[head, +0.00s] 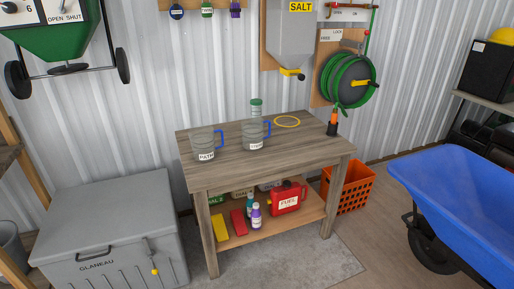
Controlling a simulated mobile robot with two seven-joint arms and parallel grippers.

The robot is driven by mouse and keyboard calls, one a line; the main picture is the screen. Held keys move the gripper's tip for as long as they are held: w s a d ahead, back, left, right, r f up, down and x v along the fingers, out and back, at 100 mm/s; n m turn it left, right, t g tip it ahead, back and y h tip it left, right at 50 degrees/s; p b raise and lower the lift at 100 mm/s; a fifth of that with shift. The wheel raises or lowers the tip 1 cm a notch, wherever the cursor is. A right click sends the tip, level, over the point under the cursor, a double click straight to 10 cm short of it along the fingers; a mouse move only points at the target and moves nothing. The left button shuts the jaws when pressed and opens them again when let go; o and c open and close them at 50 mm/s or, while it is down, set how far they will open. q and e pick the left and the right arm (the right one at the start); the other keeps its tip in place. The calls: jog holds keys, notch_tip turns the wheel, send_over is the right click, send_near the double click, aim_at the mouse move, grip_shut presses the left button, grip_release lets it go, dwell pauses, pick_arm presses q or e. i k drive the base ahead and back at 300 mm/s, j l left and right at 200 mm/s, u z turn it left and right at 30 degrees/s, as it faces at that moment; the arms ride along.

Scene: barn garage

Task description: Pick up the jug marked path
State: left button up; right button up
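The jug marked PATH (203,144) is a clear jug with a blue handle on its right side and a white label low on its front. It stands upright on the left part of the wooden workbench top (225,171). A second, similar clear jug (252,134) with a blue handle and a white label stands to its right; its label is too small to read surely. Neither of my grippers shows in the head view.
A lidded bottle (257,107) stands behind the second jug. A yellow ring (287,122) and an orange-and-black nozzle (333,123) lie farther right. A grey chest (112,215) is left of the bench; an orange crate (347,188) and blue wheelbarrow (455,200) are right.

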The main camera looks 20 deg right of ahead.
aim_at(201, 137)
jog(key=i+l+u, duration=0.25)
jog(key=i+l, duration=0.45)
